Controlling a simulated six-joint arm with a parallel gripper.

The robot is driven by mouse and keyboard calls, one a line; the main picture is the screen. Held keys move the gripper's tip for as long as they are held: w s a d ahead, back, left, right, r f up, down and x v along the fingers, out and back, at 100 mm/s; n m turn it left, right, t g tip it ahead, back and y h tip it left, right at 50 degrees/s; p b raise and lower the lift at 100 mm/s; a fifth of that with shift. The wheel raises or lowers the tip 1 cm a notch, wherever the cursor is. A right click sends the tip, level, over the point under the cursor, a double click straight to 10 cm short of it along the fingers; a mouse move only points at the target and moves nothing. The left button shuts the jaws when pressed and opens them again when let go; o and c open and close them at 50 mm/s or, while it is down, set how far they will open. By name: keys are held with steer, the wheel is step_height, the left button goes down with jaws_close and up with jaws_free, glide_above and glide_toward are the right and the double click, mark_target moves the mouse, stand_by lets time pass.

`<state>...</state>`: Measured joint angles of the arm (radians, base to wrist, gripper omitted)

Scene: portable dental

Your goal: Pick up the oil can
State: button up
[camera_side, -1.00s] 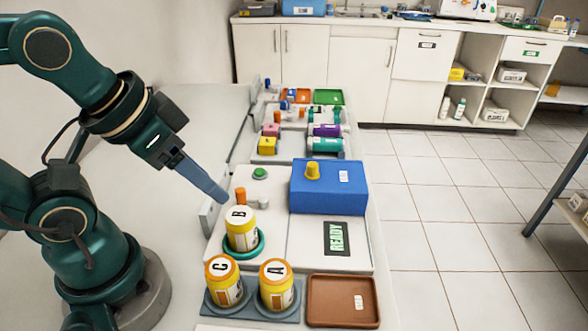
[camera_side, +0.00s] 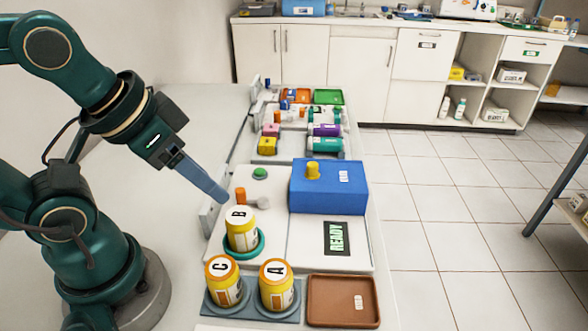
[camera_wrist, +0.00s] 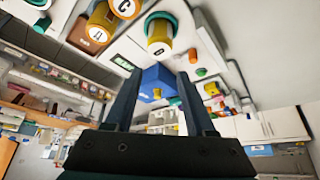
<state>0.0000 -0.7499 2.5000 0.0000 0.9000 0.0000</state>
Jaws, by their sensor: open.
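Three yellow-and-white cans with lettered lids show in the side view; which of them is the oil can I cannot tell. Can B (camera_side: 242,236) stands upright on a green ring on the white unit. Can C (camera_side: 223,285) and can A (camera_side: 277,287) stand upright side by side on a grey-blue holder (camera_side: 250,313) in front. My gripper (camera_side: 224,199) points down to the right, above and behind can B, apart from it. In the wrist view its two fingers (camera_wrist: 158,78) are spread with nothing held between them; can B (camera_wrist: 160,34) appears beyond the tips.
A blue box (camera_side: 328,190) with a yellow knob stands right of my gripper. Small coloured parts fill the back.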

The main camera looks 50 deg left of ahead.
mark_target(239, 214)
steer(key=o, duration=0.6)
steer(key=w+f+g, duration=0.1)
steer(key=w+f+m+g, duration=0.1)
steer(key=w, duration=0.1)
steer(key=shift+w+g, duration=0.2)
steer(key=shift+g, duration=0.1)
steer(key=f+g, duration=0.1)
steer(key=f, duration=0.1)
steer(key=w+f+g, duration=0.1)
steer(key=f, duration=0.1)
steer(key=shift+d+f+g, duration=0.1)
steer(key=shift+f+g, duration=0.05)
steer(key=shift+g, duration=0.15)
steer(key=shift+f, duration=2.9)
